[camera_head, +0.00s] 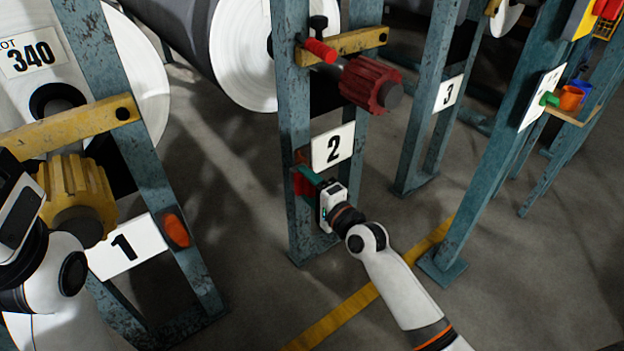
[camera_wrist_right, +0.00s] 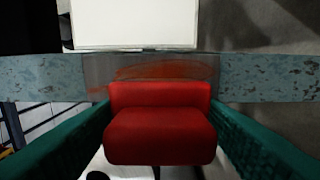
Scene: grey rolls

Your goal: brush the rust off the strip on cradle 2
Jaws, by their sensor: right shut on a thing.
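My right gripper (camera_head: 312,180) is at the post of cradle 2 (camera_head: 296,110), just below its white number plate (camera_head: 333,147). Its green fingers are shut on a red brush block (camera_wrist_right: 160,135), which also shows in the head view (camera_head: 302,185). In the right wrist view the strip (camera_wrist_right: 100,72) is a bare grey-brown patch on the teal post, with orange rust smears (camera_wrist_right: 165,71). The block's far edge overlaps the strip's lower part; its bristles are hidden and I cannot tell whether they touch. My left gripper (camera_head: 18,215) is at the left edge, its jaws unclear.
Above the plate are a yellow bar (camera_head: 345,46), a red handle (camera_head: 320,50) and a red knob (camera_head: 370,84). Cradle 1 (camera_head: 165,190) stands left, cradle 3 (camera_head: 432,110) right. A small shelf (camera_head: 572,115) holds cups. The floor between is clear.

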